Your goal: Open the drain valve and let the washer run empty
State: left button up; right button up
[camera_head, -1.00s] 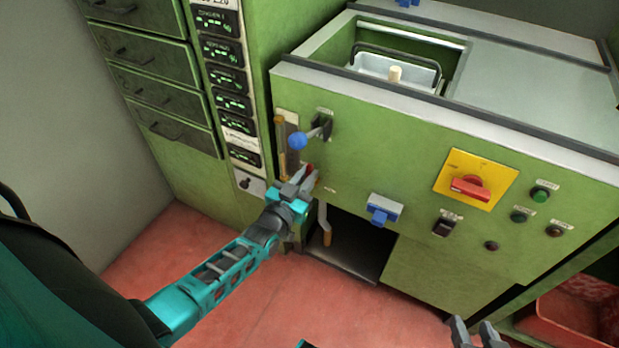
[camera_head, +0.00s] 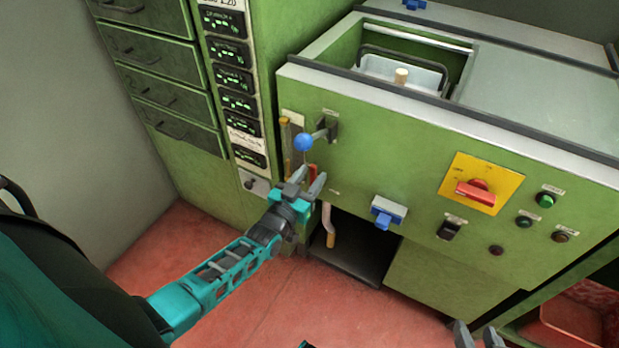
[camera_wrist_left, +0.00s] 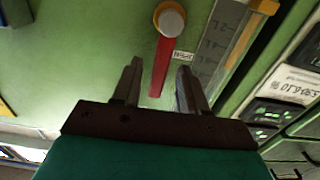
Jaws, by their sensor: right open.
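The drain valve's red lever (camera_wrist_left: 161,68) runs from a round pale pivot (camera_wrist_left: 171,19) on the green front of the washer (camera_head: 400,150). In the head view only a small part of the red lever (camera_head: 312,170) shows behind the fingers. My left gripper (camera_wrist_left: 158,85) is open, with the lever's end between its fingertips in the wrist view; I cannot tell whether they touch it. It also shows in the head view (camera_head: 306,178). My right gripper (camera_head: 477,334) is open and empty at the bottom edge. A pale pipe (camera_head: 328,222) hangs below the valve area.
A blue-ball lever (camera_head: 303,142) sits just above my left gripper. A gauge strip (camera_wrist_left: 215,45) is beside the valve. A blue latch (camera_head: 387,213) and a red rotary switch (camera_head: 476,192) are to the right. The floor (camera_head: 255,305) in front is clear.

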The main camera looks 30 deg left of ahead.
pick_arm(q)
jog(key=s+p, duration=0.2)
jog(key=s, duration=1.1)
jog(key=shift+p, duration=0.3)
pick_arm(e)
notch_tip(320, 180, up, 3)
jog(key=shift+f, duration=0.2)
pick_arm(q)
jog(key=shift+w, duration=0.1)
jog(key=s+d+r+m+g+h+p, duration=0.2)
jog(key=s+d+r+g+p, duration=0.5)
jog(key=d+r+p, duration=0.1)
jog(key=shift+d+r+m, duration=0.4)
jog(key=shift+d+r, duration=0.1)
jog(key=shift+r, duration=0.25)
pick_arm(e)
jog(key=shift+h, duration=0.5)
jog(key=d+r, duration=0.1)
jog(key=s+d+r, duration=0.1)
jog(key=d+r, duration=0.1)
jog(key=r, duration=0.1)
jog(key=shift+s+r, duration=0.1)
jog(key=shift+s, duration=0.15)
jog(key=shift+a, duration=0.15)
pick_arm(q)
jog(key=shift+p, duration=0.3)
